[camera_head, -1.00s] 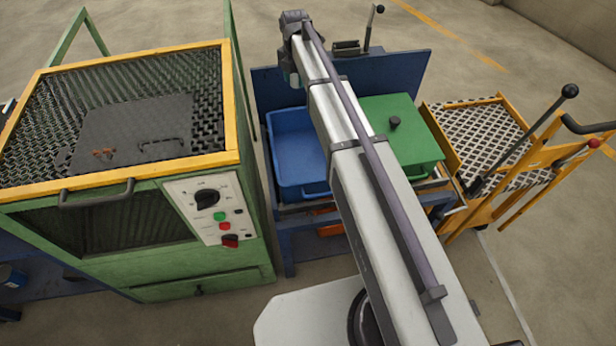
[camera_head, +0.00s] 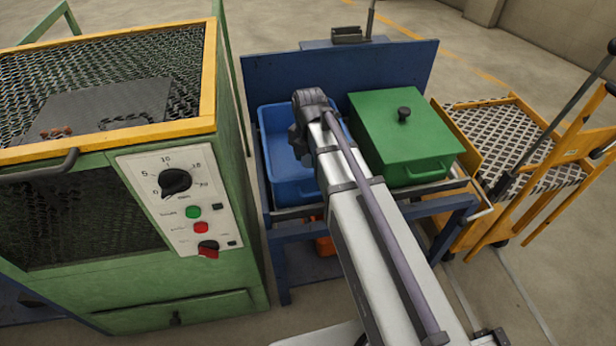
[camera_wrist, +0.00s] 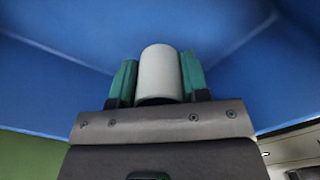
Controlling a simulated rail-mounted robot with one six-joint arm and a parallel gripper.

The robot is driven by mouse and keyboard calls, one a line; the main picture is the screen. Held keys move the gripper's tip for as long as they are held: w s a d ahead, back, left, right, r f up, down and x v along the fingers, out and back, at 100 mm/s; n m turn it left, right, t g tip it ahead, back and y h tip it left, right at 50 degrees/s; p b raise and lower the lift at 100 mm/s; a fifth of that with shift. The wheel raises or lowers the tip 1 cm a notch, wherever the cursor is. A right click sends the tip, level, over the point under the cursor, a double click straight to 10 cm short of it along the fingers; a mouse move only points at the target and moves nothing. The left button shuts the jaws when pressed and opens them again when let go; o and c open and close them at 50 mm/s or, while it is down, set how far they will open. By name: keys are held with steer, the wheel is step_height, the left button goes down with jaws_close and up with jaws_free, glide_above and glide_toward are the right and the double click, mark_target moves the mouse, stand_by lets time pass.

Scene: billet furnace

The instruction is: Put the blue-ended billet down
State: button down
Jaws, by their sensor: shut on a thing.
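In the wrist view my gripper (camera_wrist: 160,82) has its two green fingers shut on a pale grey cylindrical billet (camera_wrist: 160,70). No blue end shows on the part of the billet in view. Blue walls fill the background there, so the gripper is in or just over the blue bin. In the head view the blue bin (camera_head: 290,180) stands on the blue bench, left of the green lidded box. My arm reaches over the bin's right side, and the arm hides the gripper and billet. I cannot tell whether the billet touches the bin's floor.
The green box (camera_head: 425,150) with a black knob stands close to the right of the bin. The green furnace (camera_head: 195,290) with a control panel stands to the left. A blue back panel (camera_head: 270,75) rises behind the bin. A yellow cart (camera_head: 460,150) is at the right.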

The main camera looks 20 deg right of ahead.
mark_target(309, 167)
step_height(309, 167, down, 5)
steer(key=b, duration=0.3)
steer(key=shift+b, duration=0.4)
steer(key=shift+r+p, duration=0.3)
steer(key=shift+r, duration=0.05)
steer(key=shift+f, duration=0.25)
steer(key=c, duration=0.6)
jaws_free()
steer(key=shift+r, duration=0.1)
